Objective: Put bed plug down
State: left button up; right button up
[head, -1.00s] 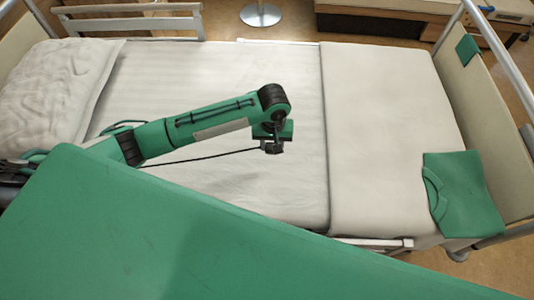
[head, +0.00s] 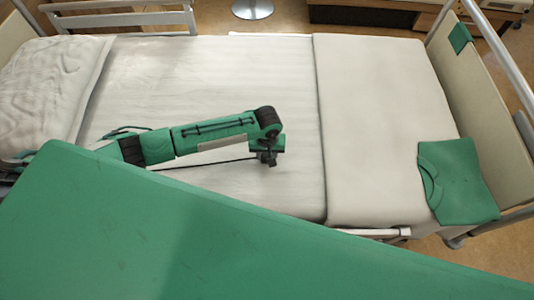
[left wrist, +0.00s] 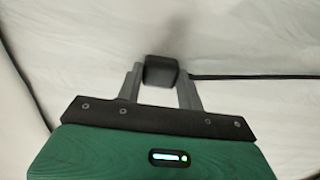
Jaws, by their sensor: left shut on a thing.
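The bed plug (left wrist: 161,71) is a small dark block in the left wrist view, between the two grey fingers of my left gripper (left wrist: 161,80). A black cable runs from it to the right in that view. In the head view my left gripper (head: 268,158) is over the white bed sheet, with the black cable (head: 205,163) trailing left from it. The gripper is shut on the plug. I cannot tell whether the plug touches the sheet. My right gripper is not in view.
The bed (head: 215,80) has a pillow (head: 50,85) at the left and a folded blanket (head: 375,120) at the right. A green folded garment (head: 462,180) lies at the foot end. A large green surface fills the front. The sheet around the gripper is clear.

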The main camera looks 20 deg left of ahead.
aim_at(267, 156)
pick_arm(q)
jog(key=shift+f, duration=0.1)
jog(key=o, duration=0.8)
jog(key=shift+o, duration=0.9)
notch_tip(267, 156, up, 12)
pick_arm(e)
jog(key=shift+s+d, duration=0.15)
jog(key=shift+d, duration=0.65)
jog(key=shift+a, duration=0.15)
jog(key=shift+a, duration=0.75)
